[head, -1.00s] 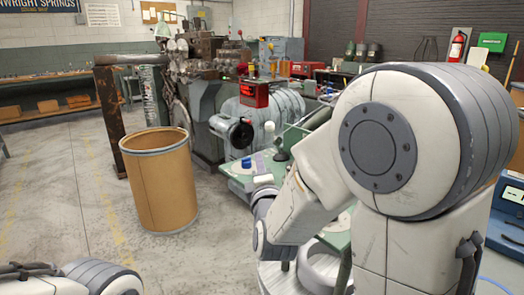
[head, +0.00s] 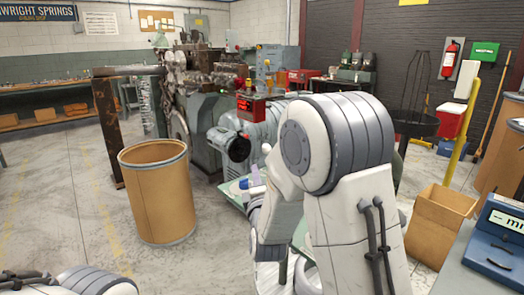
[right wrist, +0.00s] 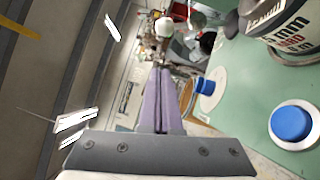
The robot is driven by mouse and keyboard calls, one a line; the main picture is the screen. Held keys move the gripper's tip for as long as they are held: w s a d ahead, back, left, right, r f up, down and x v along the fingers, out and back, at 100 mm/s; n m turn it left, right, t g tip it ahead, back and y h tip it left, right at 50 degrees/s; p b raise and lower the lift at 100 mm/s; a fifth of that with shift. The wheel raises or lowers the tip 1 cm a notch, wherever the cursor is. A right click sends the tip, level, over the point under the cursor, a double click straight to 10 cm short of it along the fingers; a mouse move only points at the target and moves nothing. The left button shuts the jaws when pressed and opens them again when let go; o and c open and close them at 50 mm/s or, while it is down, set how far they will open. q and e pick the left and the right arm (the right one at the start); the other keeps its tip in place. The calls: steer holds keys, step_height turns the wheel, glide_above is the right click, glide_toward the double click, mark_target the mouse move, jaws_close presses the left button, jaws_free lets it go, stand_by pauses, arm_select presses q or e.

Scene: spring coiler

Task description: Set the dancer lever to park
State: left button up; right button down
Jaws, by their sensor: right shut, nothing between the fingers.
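My right gripper (head: 254,168) reaches over the green bench top (right wrist: 245,75) beside the machine, with much of it behind my own arm in the head view. In the right wrist view its purple fingers (right wrist: 162,72) are together and empty. A pale round knob (right wrist: 164,28) shows just beyond the fingertips, apart from them as far as I can tell. It may be the dancer lever's knob, but the lever's shaft and its setting cannot be made out. My left gripper is out of view; only part of my left arm shows at lower left.
A brown drum (head: 157,195) stands left of the bench. A red display box (head: 251,106) is on the machine.

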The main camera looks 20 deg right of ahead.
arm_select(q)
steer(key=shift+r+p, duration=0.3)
arm_select(e)
steer(key=w+d+r, duration=0.1)
steer(key=w+d, duration=0.3)
steer(key=w, duration=0.2)
steer(key=shift+w+d+r, duration=0.2)
steer(key=shift+w, duration=0.05)
